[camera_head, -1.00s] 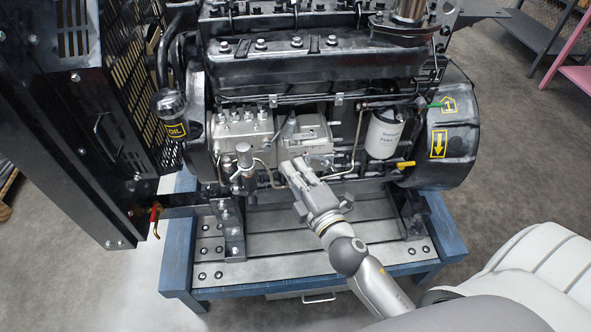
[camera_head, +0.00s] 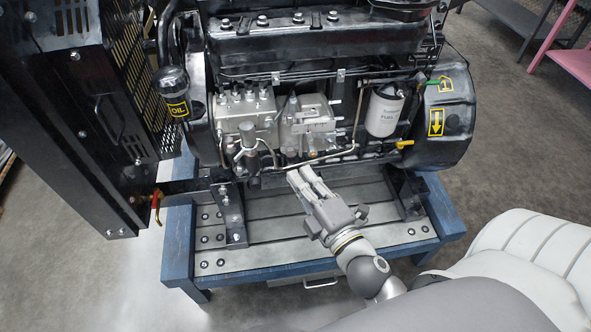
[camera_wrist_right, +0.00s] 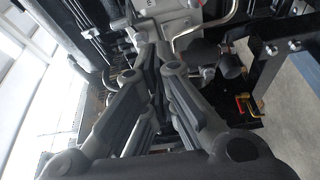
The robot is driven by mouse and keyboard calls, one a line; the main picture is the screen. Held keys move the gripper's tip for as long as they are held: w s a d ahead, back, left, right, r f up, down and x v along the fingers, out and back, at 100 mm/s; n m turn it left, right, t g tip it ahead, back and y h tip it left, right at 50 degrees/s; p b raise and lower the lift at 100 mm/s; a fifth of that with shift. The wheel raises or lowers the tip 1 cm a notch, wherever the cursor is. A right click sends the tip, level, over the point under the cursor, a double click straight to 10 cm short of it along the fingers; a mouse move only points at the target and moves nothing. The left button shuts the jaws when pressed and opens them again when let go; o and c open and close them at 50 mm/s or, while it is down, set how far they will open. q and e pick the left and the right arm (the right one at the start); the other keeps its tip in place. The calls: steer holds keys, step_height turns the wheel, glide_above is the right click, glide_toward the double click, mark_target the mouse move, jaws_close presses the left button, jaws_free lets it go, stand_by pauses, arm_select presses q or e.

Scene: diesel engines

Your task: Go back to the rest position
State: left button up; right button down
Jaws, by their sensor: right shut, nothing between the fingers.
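My right gripper (camera_head: 308,182) is in front of the lower side of the black diesel engine (camera_head: 310,52) in the head view. Its fingers point up and left toward the engine, over the slatted top of the blue stand. The fingers are shut with nothing between them. In the right wrist view the gripper's fingers (camera_wrist_right: 155,85) come together in the middle, below the silver pump housing and a bent metal pipe (camera_wrist_right: 205,28). Whether the fingertips touch the engine cannot be told. My left gripper is not in view.
The engine stands on a blue-framed stand (camera_head: 180,245). A black radiator housing (camera_head: 75,140) is at the left, with a red-handled valve (camera_head: 156,200). A white fuel filter (camera_head: 384,112) and yellow lever (camera_head: 403,144) are at the right. Grey floor (camera_head: 520,130) is open at right.

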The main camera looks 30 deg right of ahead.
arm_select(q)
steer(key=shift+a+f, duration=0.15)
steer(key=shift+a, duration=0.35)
arm_select(e)
steer(key=shift+s, duration=0.35)
steer(key=shift+f, duration=0.1)
steer(key=s+a+f+m+g, duration=0.1)
steer(key=s+f+m+g, duration=0.15)
steer(key=f, duration=0.85)
steer(key=s+f+m+g+p, duration=0.1)
steer(key=s+f+m+g, duration=0.15)
steer(key=f, duration=0.95)
steer(key=s+a+f+m+g, duration=0.1)
steer(key=f+m+g, duration=0.15)
steer(key=f, duration=0.85)
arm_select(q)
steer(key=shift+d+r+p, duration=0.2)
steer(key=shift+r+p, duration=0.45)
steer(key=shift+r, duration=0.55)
arm_select(e)
steer(key=s+d+f+m+g, duration=0.1)
steer(key=s+f+m+g, duration=0.2)
steer(key=s+f, duration=0.7)
steer(key=s+d+f+m+g, duration=0.2)
steer(key=s+f+m+g, duration=0.2)
steer(key=s+f, duration=0.7)
steer(key=s+g, duration=0.2)
steer(key=s, duration=0.3)
steer(key=shift+s+d+g, duration=0.2)
steer(key=shift+s+g, duration=0.15)
